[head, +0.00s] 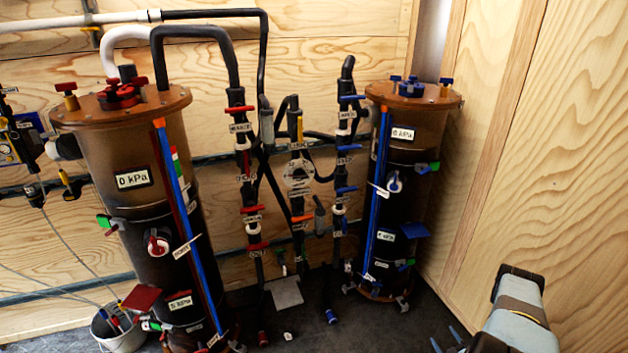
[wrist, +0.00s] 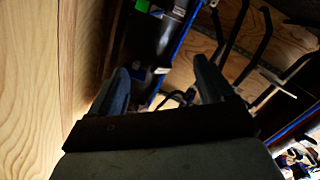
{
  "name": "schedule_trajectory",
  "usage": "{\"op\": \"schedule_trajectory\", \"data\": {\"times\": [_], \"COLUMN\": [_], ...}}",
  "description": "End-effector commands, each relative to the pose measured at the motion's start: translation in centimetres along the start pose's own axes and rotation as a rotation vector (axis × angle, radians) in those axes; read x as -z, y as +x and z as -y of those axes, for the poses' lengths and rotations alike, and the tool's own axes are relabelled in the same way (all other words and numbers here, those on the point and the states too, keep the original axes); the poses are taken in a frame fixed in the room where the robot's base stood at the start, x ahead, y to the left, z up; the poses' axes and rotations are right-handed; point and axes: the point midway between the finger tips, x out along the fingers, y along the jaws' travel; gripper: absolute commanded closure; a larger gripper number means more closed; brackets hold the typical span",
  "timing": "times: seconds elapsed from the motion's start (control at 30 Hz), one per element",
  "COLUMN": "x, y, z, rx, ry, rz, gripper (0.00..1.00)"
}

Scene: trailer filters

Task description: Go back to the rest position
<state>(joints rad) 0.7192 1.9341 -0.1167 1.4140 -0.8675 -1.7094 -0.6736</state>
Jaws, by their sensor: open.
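My gripper (head: 446,340) shows in the head view at the bottom right, with its bluish fingertips low and to the left of my arm. In the wrist view my gripper (wrist: 162,80) is open, its two fingers apart with nothing between them touching. The right filter column (head: 400,185), brown above and black below, stands to the left of and behind my arm. In the wrist view the dark column (wrist: 155,40) lies beyond the fingers, with a blue strip along its edge. My gripper is apart from it.
The plywood wall (head: 520,150) is close on the right of my arm. The large left filter column (head: 135,200), valve pipes (head: 299,178) and a white bucket (head: 118,330) stand to the left. Dark floor (head: 400,332) is clear before the right column.

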Motion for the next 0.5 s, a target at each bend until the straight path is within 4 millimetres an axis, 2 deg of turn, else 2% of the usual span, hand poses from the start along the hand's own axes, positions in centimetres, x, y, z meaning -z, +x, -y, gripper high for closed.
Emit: {"op": "schedule_trajectory", "data": {"times": [0.23,0.5], "x": [1.9,6.3], "y": [4.8,11.0], "z": [-6.0,-14.2], "rx": [0.028,0.054], "ry": [-0.034,-0.066], "rz": [0.064,0.171], "gripper": [0.19,0.19]}}
